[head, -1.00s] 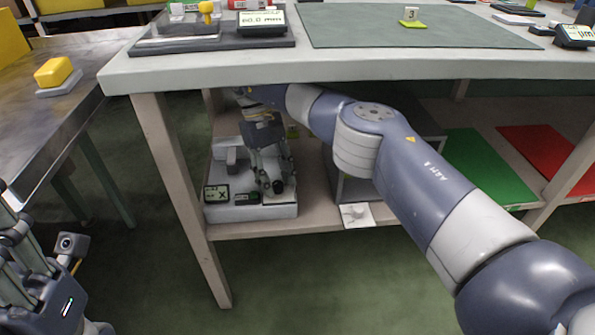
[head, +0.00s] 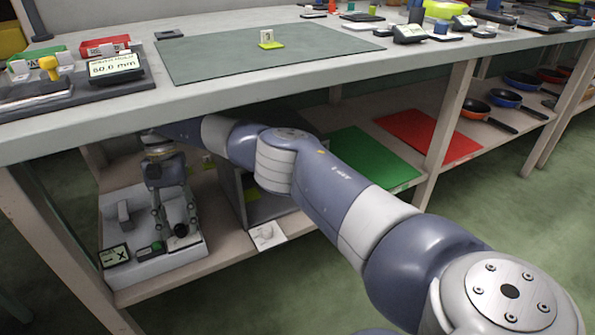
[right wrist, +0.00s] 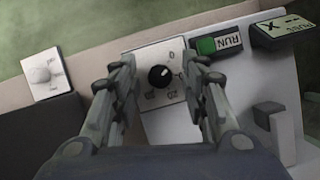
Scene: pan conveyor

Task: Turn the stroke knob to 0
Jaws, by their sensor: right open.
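The stroke knob (right wrist: 159,77) is a round black knob on a white dial plate (right wrist: 143,61) printed with numbers, among them a 0 at the upper right. A small light mark shows on the knob's upper right side. In the head view the knob (head: 181,230) sits on the white machine (head: 180,254) on the lower shelf. My right gripper (right wrist: 161,66) is open, with one finger on each side of the knob in the wrist view. Gaps show between fingers and knob; their height above it is unclear. In the head view the right gripper (head: 174,218) points down there. My left gripper is out of view.
A green RUN button (right wrist: 206,46) and a tilted display (right wrist: 286,30) sit close right of the dial. A white card with a small knob (head: 267,235) lies at the shelf edge. The tabletop (head: 230,91) overhangs my right arm. Green (head: 370,160) and red (head: 430,135) mats lie farther right.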

